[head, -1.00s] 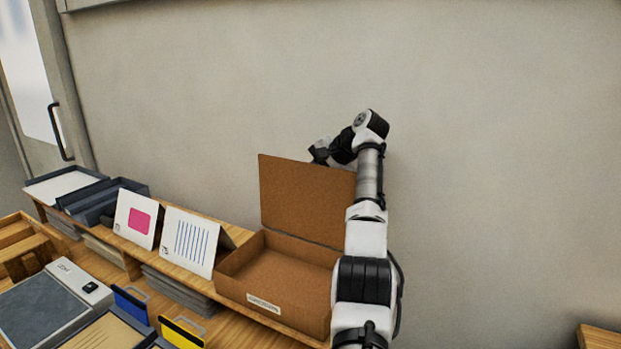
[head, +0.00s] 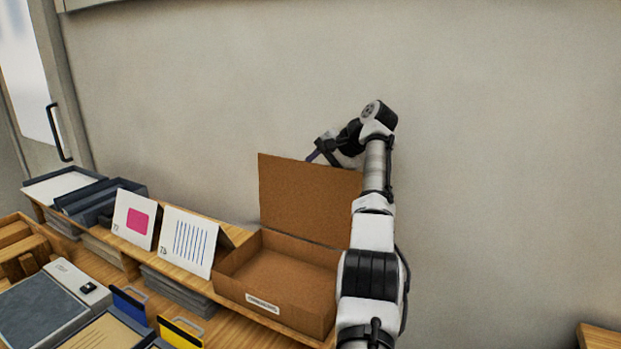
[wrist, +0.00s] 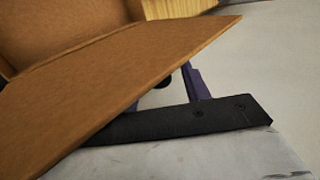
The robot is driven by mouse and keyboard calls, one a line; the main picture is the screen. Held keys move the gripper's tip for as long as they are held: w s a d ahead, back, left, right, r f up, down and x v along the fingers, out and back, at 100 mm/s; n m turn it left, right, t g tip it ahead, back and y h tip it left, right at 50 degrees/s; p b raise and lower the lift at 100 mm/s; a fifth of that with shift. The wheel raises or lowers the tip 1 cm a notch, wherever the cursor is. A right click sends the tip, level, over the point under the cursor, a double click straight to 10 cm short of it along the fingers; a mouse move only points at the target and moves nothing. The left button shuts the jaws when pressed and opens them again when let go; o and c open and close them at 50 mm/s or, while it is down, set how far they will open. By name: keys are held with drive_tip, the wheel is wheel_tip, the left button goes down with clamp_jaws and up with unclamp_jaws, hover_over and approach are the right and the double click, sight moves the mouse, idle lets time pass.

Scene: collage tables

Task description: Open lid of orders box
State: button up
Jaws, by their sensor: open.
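The orders box (head: 275,315) is a brown box with a pale label on its front, standing on the wooden shelf. Its lid (head: 305,195) stands upright at the back, open, and the inside looks empty. My gripper (head: 312,156) is behind and just above the lid's top edge in the head view, partly hidden by the lid. In the wrist view the lid (wrist: 120,75) crosses in front of my gripper (wrist: 165,90) and hides one side of it. The jaws are open; I cannot tell whether they touch the lid.
Two cards, one with a pink square (head: 137,218) and one with blue lines (head: 188,242), stand left of the box. Dark trays (head: 100,200) lie further left. A grey device (head: 45,300) and folders are in front.

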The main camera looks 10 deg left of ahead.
drive_tip(key=p+v, duration=0.1)
drive_tip(key=v, duration=1)
drive_tip(key=shift+d, duration=0.1)
